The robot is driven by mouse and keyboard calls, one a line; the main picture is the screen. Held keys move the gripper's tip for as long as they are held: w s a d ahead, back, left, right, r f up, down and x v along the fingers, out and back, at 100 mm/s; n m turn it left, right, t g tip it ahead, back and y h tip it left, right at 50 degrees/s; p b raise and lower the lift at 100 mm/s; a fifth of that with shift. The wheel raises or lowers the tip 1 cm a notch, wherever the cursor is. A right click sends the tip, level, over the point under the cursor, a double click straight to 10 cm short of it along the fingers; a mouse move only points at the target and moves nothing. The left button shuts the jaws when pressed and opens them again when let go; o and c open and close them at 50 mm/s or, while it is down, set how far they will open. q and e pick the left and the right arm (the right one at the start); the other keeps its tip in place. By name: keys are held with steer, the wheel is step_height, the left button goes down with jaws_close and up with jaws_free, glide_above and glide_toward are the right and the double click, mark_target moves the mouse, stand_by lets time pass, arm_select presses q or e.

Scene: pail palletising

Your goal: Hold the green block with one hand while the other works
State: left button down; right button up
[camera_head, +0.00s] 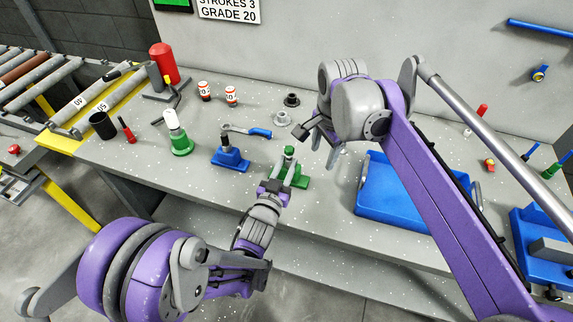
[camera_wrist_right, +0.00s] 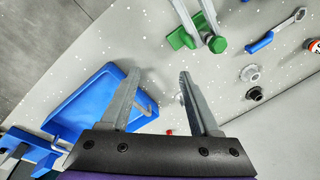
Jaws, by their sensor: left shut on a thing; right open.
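The green block (camera_head: 301,181), with a post and a green knob on top, sits on the grey bench near its front edge. My left gripper (camera_head: 277,182) is shut on it from the front; its jaws partly hide the block. The right wrist view also shows the green block (camera_wrist_right: 181,39) with the left gripper's fingers at it. My right gripper (camera_head: 325,138) is open above the bench, to the right of and behind the block. In the right wrist view the right gripper (camera_wrist_right: 160,78) has nothing between its fingers.
A blue tray (camera_head: 368,196) lies right of the block. A blue block (camera_head: 230,160) with a post stands to the left, a blue-handled wrench (camera_head: 258,133) behind it. A black collar (camera_head: 291,100) and a grey collar (camera_head: 282,118) lie farther back.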

mark_target(289, 148)
steer(key=w+a+m, duration=0.2)
steer(key=w+a, duration=0.1)
steer(key=w+a+m+g, duration=0.1)
steer(key=w+a+m, duration=0.2)
steer(key=w+a, duration=0.1)
steer(key=shift+r+g, duration=0.2)
steer(key=shift+g, duration=0.1)
steer(key=shift+w+a+f+m, duration=0.15)
steer(key=shift+w+a+m, duration=0.15)
steer(key=shift+a+m, duration=0.2)
steer(key=n, duration=0.5)
steer(key=shift+f, duration=0.2)
steer(key=n, duration=0.7)
steer(key=shift+f, duration=0.3)
steer(key=n, duration=0.6)
steer(key=shift+f, duration=0.25)
steer(key=n, duration=0.7)
steer(key=shift+f, duration=2.25)
jaws_close()
